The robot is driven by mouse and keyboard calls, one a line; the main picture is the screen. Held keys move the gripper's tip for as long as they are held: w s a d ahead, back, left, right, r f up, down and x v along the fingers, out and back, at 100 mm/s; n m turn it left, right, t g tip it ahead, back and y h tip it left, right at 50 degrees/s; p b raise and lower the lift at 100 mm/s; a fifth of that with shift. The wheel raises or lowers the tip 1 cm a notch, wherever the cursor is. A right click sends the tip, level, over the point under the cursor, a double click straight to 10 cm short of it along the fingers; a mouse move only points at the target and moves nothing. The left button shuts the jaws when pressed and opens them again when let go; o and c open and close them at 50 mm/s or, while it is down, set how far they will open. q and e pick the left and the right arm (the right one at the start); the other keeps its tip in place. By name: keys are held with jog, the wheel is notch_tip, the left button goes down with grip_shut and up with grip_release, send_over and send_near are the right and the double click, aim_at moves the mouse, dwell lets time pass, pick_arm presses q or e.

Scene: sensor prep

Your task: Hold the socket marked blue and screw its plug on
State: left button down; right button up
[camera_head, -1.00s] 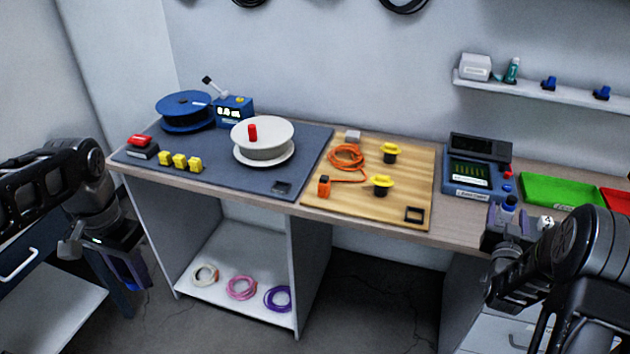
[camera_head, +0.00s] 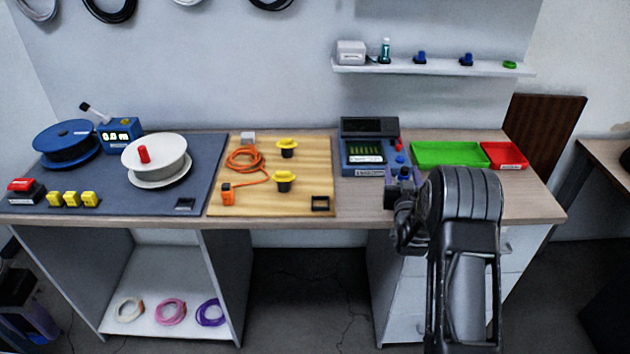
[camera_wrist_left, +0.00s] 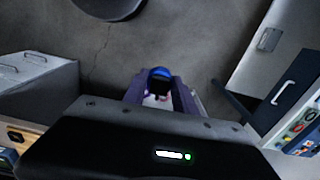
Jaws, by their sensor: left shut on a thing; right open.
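My left gripper (camera_head: 28,318) hangs low at the left edge of the head view, below the bench top. In the left wrist view its fingers (camera_wrist_left: 162,98) are shut on a small dark piece with a blue top (camera_wrist_left: 159,74), which looks like the socket marked blue. My right gripper (camera_head: 403,192) is open at the bench's front edge, by the tester, partly hidden by my arm. A small dark-blue piece (camera_head: 405,173) stands at its fingertips; I cannot tell whether it is the plug or whether it lies between the fingers.
The wooden board (camera_head: 240,205) holds an orange cable (camera_head: 243,158) and two yellow-topped black parts (camera_head: 283,178). The tester (camera_head: 362,157), a green tray (camera_head: 447,164) and a red tray (camera_head: 505,165) stand right. Two blue pieces (camera_head: 421,57) lie on the wall shelf (camera_head: 400,70).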

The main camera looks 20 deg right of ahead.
grip_shut()
dwell(0.8)
